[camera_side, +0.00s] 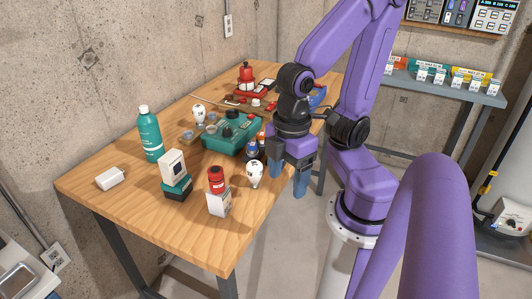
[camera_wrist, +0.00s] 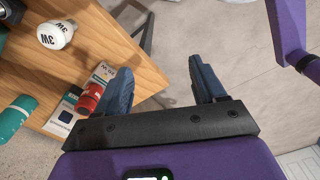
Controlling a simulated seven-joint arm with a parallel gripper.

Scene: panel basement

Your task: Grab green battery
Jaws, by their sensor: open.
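No item can be picked out for certain as the green battery. In the wrist view a green cylinder (camera_wrist: 14,118) with pale print lies at the left edge, partly cut off; I cannot tell whether it is the battery. In the side view a teal bottle (camera_side: 150,136) with a white cap stands at the back left of the table. A dark teal item (camera_side: 177,188) is by a white box near the front. My gripper (camera_side: 288,176) is open and empty beside the table's right edge, pointing down. Its blue fingers also show in the wrist view (camera_wrist: 155,60).
A red-topped item (camera_side: 216,180) and a white box are near the table's (camera_side: 130,205) front. A white bulb (camera_side: 254,174) stands between them and my gripper. A teal case (camera_side: 231,134) and small blue items (camera_side: 251,150) sit behind.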

